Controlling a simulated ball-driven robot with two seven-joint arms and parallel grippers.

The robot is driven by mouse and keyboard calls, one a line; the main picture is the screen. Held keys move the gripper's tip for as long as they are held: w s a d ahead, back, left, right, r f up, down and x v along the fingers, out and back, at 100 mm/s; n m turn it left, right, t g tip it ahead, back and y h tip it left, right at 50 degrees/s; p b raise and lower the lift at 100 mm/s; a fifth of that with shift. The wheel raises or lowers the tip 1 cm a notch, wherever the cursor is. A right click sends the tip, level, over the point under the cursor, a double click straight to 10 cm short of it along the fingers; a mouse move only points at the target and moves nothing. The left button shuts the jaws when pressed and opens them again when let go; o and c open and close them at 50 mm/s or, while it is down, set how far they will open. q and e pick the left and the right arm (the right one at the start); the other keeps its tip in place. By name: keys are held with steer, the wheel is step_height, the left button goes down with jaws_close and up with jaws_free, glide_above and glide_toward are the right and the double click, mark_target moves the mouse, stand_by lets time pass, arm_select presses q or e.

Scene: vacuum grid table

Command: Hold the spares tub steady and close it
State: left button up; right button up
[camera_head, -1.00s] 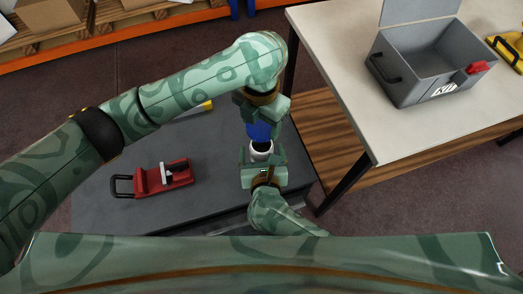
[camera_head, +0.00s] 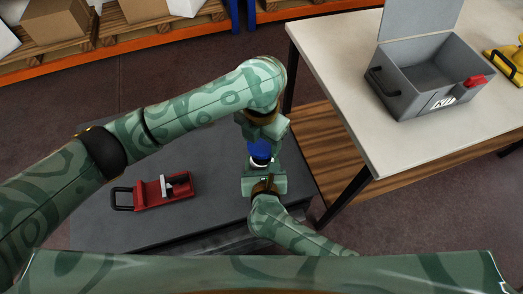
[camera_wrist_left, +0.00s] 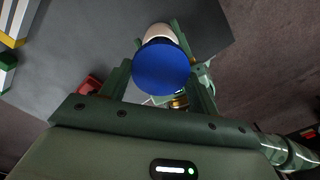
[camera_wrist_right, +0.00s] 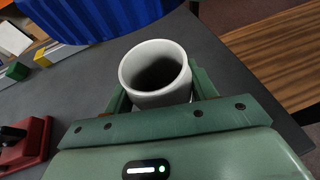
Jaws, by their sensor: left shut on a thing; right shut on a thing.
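The spares tub is a white, round cup (camera_head: 261,163) in the head view, upright between the fingers of my right gripper (camera_head: 265,177). In the right wrist view its mouth (camera_wrist_right: 156,78) is open and its inside is dark. My left gripper (camera_head: 262,141) is shut on the blue lid (camera_head: 260,150). The lid also shows as a blue disc in the left wrist view (camera_wrist_left: 161,68), partly covering the tub (camera_wrist_left: 157,33). In the right wrist view the ribbed blue lid (camera_wrist_right: 95,15) is up and to the left, apart from the tub mouth.
A red clamp-like tool (camera_head: 155,191) lies on the dark grey table (camera_head: 215,200). To the right, a pale workbench (camera_head: 330,60) holds an open grey toolbox (camera_head: 412,92) and a yellow item (camera_head: 508,64). Cardboard boxes (camera_head: 60,22) stand on a rack at the back.

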mark_target(261, 144)
arm_select(q)
steer(key=shift+f, duration=1.5)
steer(key=shift+f, duration=0.1)
steer(key=shift+f, duration=0.8)
steer(key=shift+f, duration=0.6)
steer(key=o, duration=0.9)
arm_select(e)
jaws_close()
arm_select(q)
steer(key=shift+o, duration=0.2)
steer(key=shift+d, duration=0.1)
steer(key=shift+r, duration=0.1)
steer(key=shift+r, duration=2.2)
